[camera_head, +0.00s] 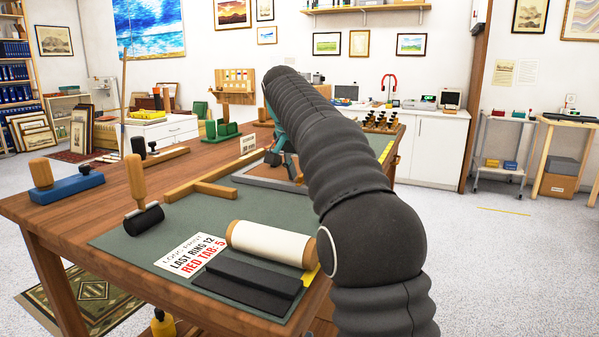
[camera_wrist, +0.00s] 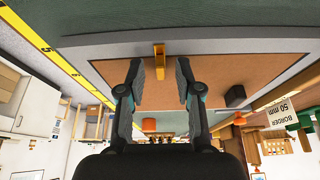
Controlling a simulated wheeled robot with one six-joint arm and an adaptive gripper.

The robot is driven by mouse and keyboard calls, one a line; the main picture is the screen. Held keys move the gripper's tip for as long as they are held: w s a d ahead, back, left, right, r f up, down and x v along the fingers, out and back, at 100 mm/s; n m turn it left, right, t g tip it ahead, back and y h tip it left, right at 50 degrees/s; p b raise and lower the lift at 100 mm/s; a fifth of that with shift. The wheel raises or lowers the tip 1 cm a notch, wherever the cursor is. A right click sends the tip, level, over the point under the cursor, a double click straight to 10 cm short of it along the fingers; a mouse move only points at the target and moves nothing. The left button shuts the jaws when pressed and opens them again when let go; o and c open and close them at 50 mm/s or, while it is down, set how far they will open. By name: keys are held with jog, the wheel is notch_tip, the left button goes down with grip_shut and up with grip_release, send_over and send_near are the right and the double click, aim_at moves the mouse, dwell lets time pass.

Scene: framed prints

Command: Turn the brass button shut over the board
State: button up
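The brass button (camera_wrist: 159,62) shows in the wrist view at the frame's edge, its length running from the grey frame (camera_wrist: 120,50) toward the brown board (camera_wrist: 215,70). I cannot tell whether it presses on the board. My gripper (camera_wrist: 160,82) is open, with its two fingers apart on either side of the button and nothing held between them. In the head view the grey frame (camera_head: 262,183) lies on the green mat, and my gripper (camera_head: 281,150) is over it, partly hidden by my arm. The button is not clear there.
A small dark block (camera_wrist: 235,96) and an orange object (camera_wrist: 152,126) show beyond the fingers.

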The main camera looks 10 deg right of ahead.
jog(key=shift+r, duration=0.15)
jog(key=v, duration=0.7)
jog(key=shift+s+a, duration=0.1)
